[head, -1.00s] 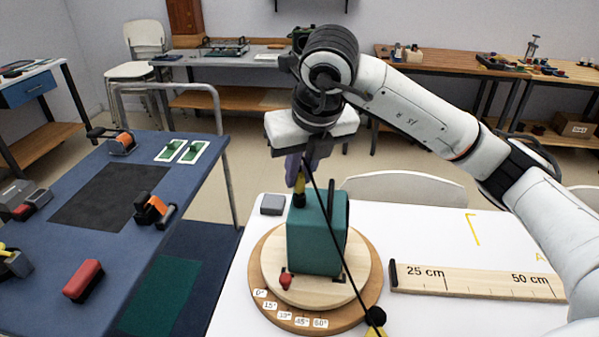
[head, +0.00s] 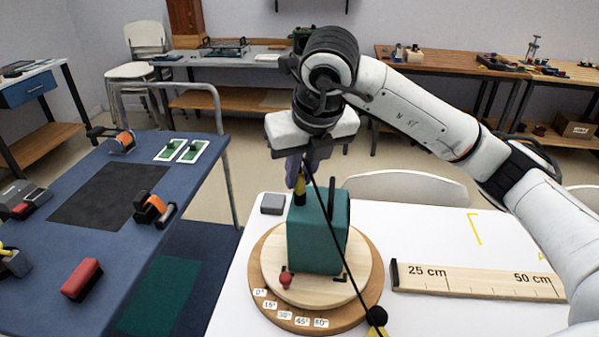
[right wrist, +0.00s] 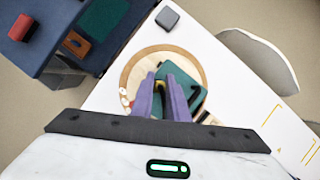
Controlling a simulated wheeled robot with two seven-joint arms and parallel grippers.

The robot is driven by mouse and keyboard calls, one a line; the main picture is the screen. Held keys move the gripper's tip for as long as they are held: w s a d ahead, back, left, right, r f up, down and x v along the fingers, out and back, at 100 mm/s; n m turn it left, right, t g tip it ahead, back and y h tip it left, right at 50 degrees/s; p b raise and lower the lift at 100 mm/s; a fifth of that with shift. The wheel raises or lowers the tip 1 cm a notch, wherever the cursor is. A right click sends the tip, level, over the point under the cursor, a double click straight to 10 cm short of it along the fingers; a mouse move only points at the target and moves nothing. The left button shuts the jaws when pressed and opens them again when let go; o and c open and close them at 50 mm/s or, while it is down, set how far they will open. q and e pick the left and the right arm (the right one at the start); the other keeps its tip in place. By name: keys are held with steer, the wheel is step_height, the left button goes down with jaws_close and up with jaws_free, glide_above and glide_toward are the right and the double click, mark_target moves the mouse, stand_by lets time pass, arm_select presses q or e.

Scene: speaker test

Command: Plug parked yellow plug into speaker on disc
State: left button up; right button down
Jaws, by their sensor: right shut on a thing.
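The teal speaker (head: 316,238) stands upright on the pale round disc (head: 358,282); its top also shows in the right wrist view (right wrist: 188,76). My right gripper (head: 298,174) has purple fingers pointing down over the speaker's top left part. It is shut on the yellow plug (head: 300,185), which is upright with its black lower end at the speaker's top. I cannot tell how deep the plug sits. In the right wrist view my fingers (right wrist: 166,88) largely hide the plug. A black cable (head: 330,225) crosses in front of the speaker. My left gripper is not in view.
A dark upright part (head: 332,198) rises beside the plug. A brown base (head: 262,300) with angle labels lies under the disc. A grey block (head: 272,204) is behind left, a wooden ruler (head: 475,281) right.

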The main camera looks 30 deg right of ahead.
steer(key=c, duration=1.6)
jaws_free()
steer(key=shift+c, duration=0.2)
steer(key=v, duration=1)
steer(key=shift+p, duration=0.35)
steer(key=shift+s, duration=0.15)
